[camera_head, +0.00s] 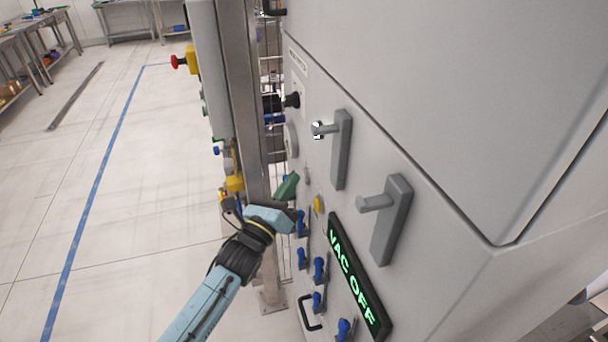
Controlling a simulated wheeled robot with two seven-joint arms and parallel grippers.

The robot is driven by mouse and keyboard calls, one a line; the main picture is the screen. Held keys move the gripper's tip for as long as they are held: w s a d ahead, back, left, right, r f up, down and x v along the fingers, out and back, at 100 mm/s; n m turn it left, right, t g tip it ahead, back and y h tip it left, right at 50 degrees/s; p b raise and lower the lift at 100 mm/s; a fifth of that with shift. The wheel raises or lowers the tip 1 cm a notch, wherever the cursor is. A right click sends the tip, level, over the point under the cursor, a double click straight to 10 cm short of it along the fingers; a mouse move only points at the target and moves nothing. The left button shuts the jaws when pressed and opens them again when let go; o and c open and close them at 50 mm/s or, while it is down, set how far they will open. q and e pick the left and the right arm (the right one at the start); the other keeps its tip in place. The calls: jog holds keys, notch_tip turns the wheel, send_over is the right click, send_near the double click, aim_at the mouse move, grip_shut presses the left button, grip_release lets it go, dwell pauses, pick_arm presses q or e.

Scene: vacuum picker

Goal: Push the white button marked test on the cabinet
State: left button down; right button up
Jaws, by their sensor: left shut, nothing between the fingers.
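The grey cabinet (470,130) fills the right side of the head view, with its control panel seen at a steep slant. A small white and black spot (317,130) shows beside the upper grey lever handle (341,150). I cannot tell whether it is the white test button, and no "test" marking is readable. My left gripper (288,190) is shut and empty, with a green fingertip close to the panel, below and left of the white spot. I cannot tell whether it touches the panel. My right gripper is not in view.
A second lever handle (391,220), a yellow button (318,205), a black knob (292,100) and several blue valve levers (320,268) stick out of the panel. A display (358,278) reads "VAC OFF". A metal post (243,100) stands left of the panel.

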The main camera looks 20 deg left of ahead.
pick_arm(q)
jog(key=shift+d, duration=0.1)
dwell(0.4)
jog(key=shift+w+d, duration=0.2)
jog(key=shift+d, duration=0.05)
jog(key=shift+s+a, duration=0.15)
jog(key=shift+a, duration=0.1)
dwell(0.5)
jog(key=s+a, duration=0.1)
jog(key=a, duration=0.1)
jog(key=s+a+p, duration=0.1)
jog(key=s+a, duration=0.1)
jog(key=shift+s+a, duration=0.3)
jog(key=shift+a, duration=0.1)
dwell(1.1)
